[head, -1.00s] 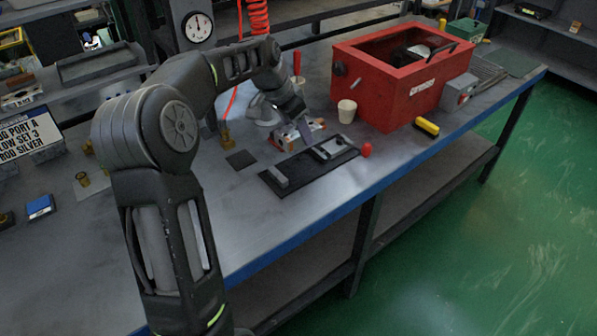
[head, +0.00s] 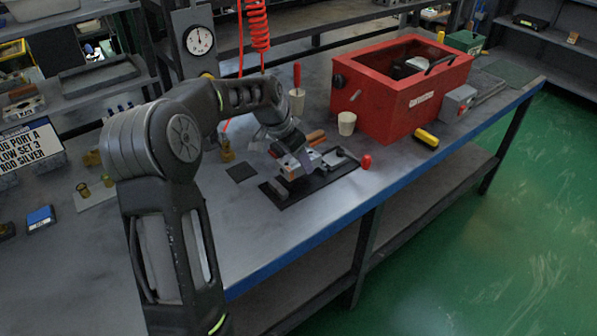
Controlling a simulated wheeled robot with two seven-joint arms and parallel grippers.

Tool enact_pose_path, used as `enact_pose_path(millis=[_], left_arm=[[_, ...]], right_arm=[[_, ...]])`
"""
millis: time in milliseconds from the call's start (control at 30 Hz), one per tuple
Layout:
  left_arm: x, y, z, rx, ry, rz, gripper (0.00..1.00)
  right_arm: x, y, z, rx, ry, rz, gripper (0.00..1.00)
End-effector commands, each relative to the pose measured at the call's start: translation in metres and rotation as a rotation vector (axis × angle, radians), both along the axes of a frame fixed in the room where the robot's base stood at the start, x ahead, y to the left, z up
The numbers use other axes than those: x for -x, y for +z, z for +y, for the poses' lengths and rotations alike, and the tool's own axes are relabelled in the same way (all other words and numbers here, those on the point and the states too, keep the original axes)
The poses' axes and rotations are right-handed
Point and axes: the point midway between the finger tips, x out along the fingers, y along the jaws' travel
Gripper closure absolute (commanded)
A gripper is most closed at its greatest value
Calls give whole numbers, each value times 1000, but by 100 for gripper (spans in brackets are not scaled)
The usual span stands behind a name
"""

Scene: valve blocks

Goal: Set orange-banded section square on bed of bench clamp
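The bench clamp is a long dark base plate (head: 318,183) on the bench, with a small grey block at its left end and a red-knobbed handle (head: 365,161) at its right. The arm from the left ends in my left gripper (head: 287,147), which is over the clamp. It appears shut on a silver section (head: 296,161) with a small reddish-orange patch. The section is at the clamp's bed, somewhat tilted in the picture; I cannot tell whether it touches the bed. The fingers are partly hidden by the wrist. My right gripper is out of view.
A red box (head: 395,105) stands behind to the right, with a cream cup (head: 346,123) beside it. A yellow-black item (head: 426,138) lies before the box. A dark square pad (head: 242,172) lies left of the clamp. An orange-brown piece (head: 315,138) lies behind it.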

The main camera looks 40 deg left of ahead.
Motion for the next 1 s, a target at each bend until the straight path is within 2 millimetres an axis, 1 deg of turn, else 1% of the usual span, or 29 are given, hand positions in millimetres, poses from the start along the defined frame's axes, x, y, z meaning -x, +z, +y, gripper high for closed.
enact_pose_path(millis=[200,300,600,700,733,1000], left_arm=[[1,-32,0,2,-1,3,100],[0,-43,0,1,-1,1,100],[0,-45,0,0,0,-1,100],[0,-48,0,0,0,-1,100],[1,-49,0,0,0,2,47],[1,-48,0,0,0,2,26]], right_arm=[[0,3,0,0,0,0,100],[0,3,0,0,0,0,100],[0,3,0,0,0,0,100],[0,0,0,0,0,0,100],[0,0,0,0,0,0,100],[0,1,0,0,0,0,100]])
